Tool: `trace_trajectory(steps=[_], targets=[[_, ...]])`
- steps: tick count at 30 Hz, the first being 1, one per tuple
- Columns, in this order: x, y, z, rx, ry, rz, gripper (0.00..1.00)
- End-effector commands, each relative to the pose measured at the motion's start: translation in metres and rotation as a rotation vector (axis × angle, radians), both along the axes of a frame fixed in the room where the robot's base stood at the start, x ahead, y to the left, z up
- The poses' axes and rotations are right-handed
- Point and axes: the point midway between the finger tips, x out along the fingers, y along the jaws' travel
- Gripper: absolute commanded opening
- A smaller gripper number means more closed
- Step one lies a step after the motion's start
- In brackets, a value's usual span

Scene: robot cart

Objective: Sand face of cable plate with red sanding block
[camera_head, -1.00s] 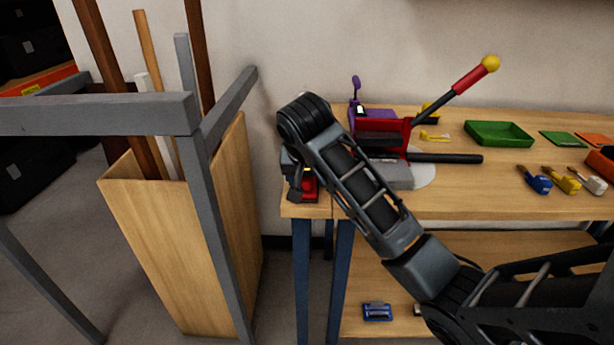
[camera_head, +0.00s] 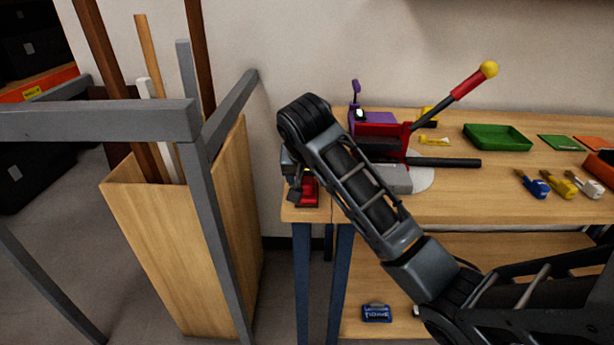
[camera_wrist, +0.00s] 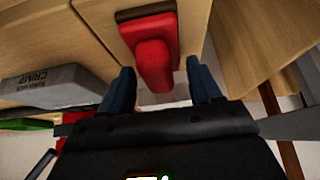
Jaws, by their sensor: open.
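The red sanding block (camera_head: 308,190) stands at the left end of the workbench top, partly hidden by my arm in the head view. In the wrist view the red block (camera_wrist: 152,50) has a dark brown base strip and a raised red grip pointing toward my gripper. My gripper (camera_wrist: 159,68) is open, with one blue finger on each side of the grip. I cannot tell whether either finger touches it. In the head view my gripper (camera_head: 295,182) is small and dark beside the block. I cannot pick out the cable plate for certain.
A grey tool base marked CRIMP (camera_wrist: 50,85) lies close left in the wrist view; its red-handled lever (camera_head: 468,82) rises behind my arm. A green tray (camera_head: 497,137) and brushes stand to the right. A wooden bin (camera_head: 170,250) in a grey frame stands left of the bench.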

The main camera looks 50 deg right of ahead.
Motion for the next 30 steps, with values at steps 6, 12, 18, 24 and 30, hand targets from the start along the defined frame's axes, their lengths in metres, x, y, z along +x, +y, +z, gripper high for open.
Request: trace_trajectory(steps=[6,12,18,24,30], targets=[[-0.0001,-0.0001,0.0086,0.0,0.0,0.0,0.63],[-0.0001,-0.0001,0.0086,-0.001,0.001,0.0,0.63],[-0.0001,-0.0001,0.0086,-0.001,0.001,0.0,0.55],[0.0,0.0,0.0086,-0.001,0.001,0.0,0.36],[-0.0001,-0.0001,0.0086,-0.001,0.001,0.0,0.17]])
